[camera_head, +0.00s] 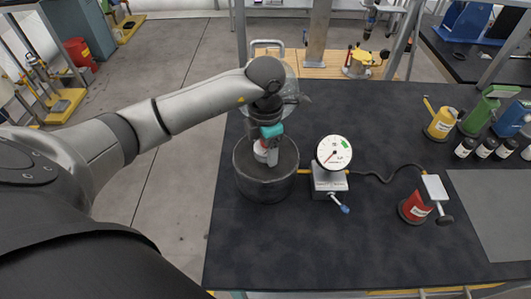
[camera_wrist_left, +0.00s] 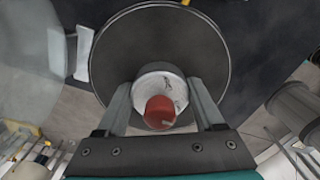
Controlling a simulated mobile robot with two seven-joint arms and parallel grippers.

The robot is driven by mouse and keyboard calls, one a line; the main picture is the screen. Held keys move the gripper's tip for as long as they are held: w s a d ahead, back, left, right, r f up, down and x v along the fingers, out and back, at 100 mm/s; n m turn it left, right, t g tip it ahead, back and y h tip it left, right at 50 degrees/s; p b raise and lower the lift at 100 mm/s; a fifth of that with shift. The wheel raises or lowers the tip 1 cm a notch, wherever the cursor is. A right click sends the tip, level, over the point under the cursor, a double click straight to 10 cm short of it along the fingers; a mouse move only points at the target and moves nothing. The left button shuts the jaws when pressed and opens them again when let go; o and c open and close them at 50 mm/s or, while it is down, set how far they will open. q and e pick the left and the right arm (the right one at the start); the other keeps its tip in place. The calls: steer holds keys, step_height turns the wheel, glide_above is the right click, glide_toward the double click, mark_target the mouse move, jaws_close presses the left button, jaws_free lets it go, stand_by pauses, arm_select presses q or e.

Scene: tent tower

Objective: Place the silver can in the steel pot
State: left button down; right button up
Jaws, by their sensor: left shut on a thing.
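The steel pot (camera_head: 265,188) is dark, round and open, and stands on the black table in the head view. Its wide bowl (camera_wrist_left: 160,35) fills the upper middle of the left wrist view. My left gripper (camera_head: 268,155) points down over the pot's mouth. In the left wrist view its two fingers (camera_wrist_left: 160,90) are shut on the silver can (camera_wrist_left: 150,78), which has a red top facing the camera. Only a small pale part of the can (camera_head: 260,150) shows in the head view; its lower end is hidden. I cannot tell whether it touches the pot's bottom. My right gripper is not in view.
A white dial gauge (camera_head: 333,152) stands close to the pot's right, with a cable running right. A red canister (camera_head: 414,209), a yellow canister (camera_head: 441,124) and several dark bottles (camera_head: 486,147) are farther right. The front of the table is clear.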

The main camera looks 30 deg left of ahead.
arm_select(q)
jaws_free()
steer(key=shift+f, duration=0.1)
stand_by(0.3)
step_height(320, 180, up, 12)
steer(key=shift+r, duration=0.2)
stand_by(0.3)
